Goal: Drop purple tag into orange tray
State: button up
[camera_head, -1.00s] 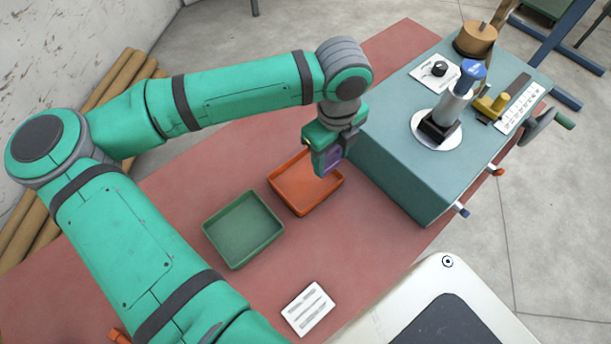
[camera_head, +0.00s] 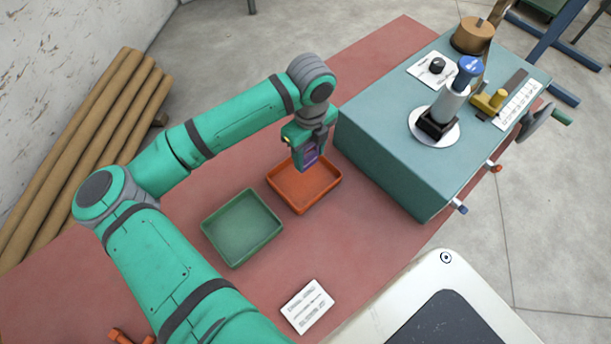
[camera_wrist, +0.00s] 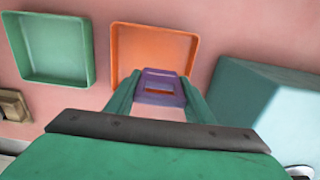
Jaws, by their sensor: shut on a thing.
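The orange tray (camera_head: 318,189) lies on the red bench top, between the green tray and the teal machine. My gripper (camera_head: 308,160) is over the back part of the orange tray, pointing down. It is shut on the purple tag (camera_head: 311,154), which hangs between the fingers. In the wrist view the purple tag (camera_wrist: 160,97) has a slot through it and sits between the fingertips, overlapping the near edge of the orange tray (camera_wrist: 190,42). The tag appears to be above the tray; its exact height is hard to tell.
A green tray (camera_head: 242,228) sits just left of the orange one. The teal machine box (camera_head: 390,165) stands close to the right, with knobs and a post on top. A white printed card (camera_head: 307,306) lies at the front. Brown tubes (camera_head: 95,150) lie at the left.

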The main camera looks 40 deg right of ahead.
jog(key=shift+f, duration=0.7)
jog(key=o, duration=1.1)
jog(key=shift+o, duration=0.2)
notch_tip(320, 180, up, 11)
jog(key=shift+f, duration=0.1)
jog(key=shift+s, duration=0.1)
